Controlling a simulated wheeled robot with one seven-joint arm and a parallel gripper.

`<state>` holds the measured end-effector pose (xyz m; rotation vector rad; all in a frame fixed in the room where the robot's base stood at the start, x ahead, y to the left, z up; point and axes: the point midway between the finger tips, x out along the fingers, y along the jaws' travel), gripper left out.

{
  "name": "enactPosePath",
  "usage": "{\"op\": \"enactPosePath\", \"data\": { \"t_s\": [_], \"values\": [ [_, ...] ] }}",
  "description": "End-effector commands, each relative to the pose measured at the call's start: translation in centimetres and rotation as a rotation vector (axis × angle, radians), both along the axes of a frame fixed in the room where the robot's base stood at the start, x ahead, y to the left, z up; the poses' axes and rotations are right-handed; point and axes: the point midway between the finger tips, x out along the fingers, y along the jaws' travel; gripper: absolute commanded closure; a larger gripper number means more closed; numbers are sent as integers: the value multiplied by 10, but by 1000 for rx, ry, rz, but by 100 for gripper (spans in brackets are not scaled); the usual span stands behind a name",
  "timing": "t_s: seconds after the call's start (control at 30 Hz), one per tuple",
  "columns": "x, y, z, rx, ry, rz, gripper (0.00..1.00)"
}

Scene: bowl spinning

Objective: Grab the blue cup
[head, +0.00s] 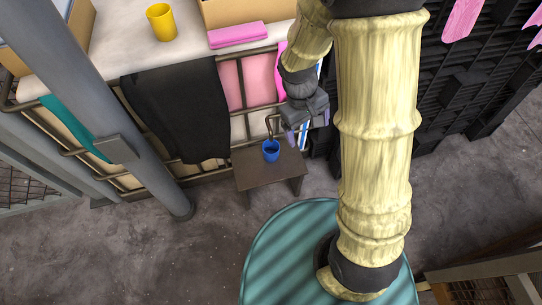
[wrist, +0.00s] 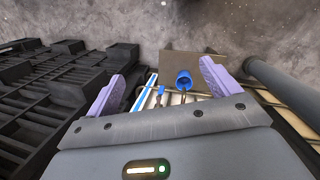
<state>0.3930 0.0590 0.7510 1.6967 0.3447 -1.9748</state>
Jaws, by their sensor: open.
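The blue cup (head: 271,151) stands upright on a small dark table (head: 257,176) in the head view. In the wrist view the cup (wrist: 184,79) shows between the two purple fingers, nearer the right one, and apart from both. The table (wrist: 192,62) lies behind it there. My gripper (head: 300,135) is open and empty, up and to the right of the cup in the head view. Its spread fingers also show in the wrist view (wrist: 160,85).
A counter (head: 185,60) with a yellow cup (head: 161,22) and a pink item (head: 237,34) stands behind the table. A black cloth (head: 180,110) hangs from its rail. A grey pole (head: 110,110) stands at left, black crates (head: 455,75) at right.

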Motion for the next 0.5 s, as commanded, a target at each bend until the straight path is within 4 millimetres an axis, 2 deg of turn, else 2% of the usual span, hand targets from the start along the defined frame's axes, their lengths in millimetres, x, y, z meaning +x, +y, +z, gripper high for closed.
{"op": "enactPosePath", "data": {
  "t_s": [0.03, 0.5],
  "values": [
    [4, 10, -27, -43, 41, 69, 12],
    [33, 81, -188, -556, 301, 677, 12]
  ]
}}
